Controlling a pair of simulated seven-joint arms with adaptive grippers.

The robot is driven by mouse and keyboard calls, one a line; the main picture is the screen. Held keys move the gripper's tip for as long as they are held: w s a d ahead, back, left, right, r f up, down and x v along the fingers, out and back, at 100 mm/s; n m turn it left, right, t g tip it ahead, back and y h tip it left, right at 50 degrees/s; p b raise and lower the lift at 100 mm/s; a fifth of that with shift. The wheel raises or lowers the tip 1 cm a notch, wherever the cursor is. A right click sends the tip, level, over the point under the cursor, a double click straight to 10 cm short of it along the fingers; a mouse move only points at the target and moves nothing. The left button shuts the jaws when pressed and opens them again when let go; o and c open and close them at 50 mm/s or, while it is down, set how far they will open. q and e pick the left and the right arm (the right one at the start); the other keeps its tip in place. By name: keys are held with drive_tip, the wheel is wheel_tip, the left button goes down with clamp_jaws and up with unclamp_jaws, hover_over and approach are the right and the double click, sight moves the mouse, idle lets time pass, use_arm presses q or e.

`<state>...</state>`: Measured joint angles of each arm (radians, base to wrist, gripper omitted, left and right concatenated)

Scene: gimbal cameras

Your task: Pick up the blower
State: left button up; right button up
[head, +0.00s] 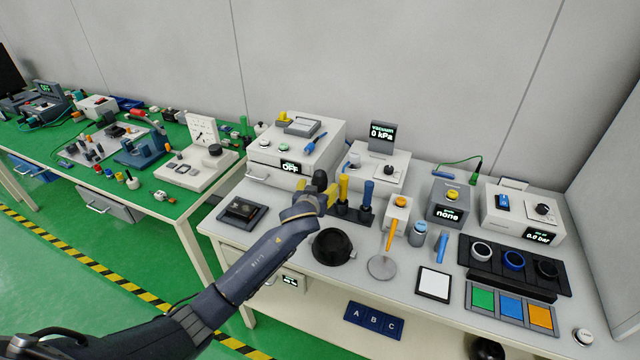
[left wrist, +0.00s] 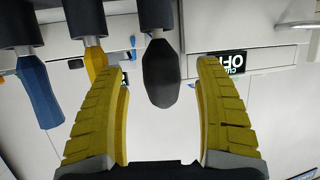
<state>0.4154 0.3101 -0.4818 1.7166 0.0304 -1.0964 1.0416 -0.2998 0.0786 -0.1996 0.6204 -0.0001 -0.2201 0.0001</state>
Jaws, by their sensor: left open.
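A dark, bulb-shaped tool that looks like the blower (left wrist: 162,72) stands in a rack between the fingers of my left gripper (left wrist: 163,85), in the upside-down left wrist view. The yellow-padded fingers are apart, one on each side of it, and no clear contact shows. In the head view my left gripper (head: 325,188) is at the left end of the dark rack (head: 352,214) and hides the dark tool. A yellow-handled tool (head: 344,187) and a blue-handled tool (head: 367,193) stand upright beside it. My right gripper is not in view.
A white box reading OFF (head: 268,158) and a vacuum unit (head: 378,165) stand behind. A black round dish (head: 333,247) lies in front of the rack. A dark tray (head: 242,212) is at the left, and a white plate (head: 434,284) at the right.

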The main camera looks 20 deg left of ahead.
sight(319, 188)
use_arm(q)
drive_tip(key=shift+x, duration=1.95)
drive_tip(key=shift+a+f, duration=0.1)
drive_tip(key=shift+c, duration=0.4)
drive_tip(key=c, duration=1.3)
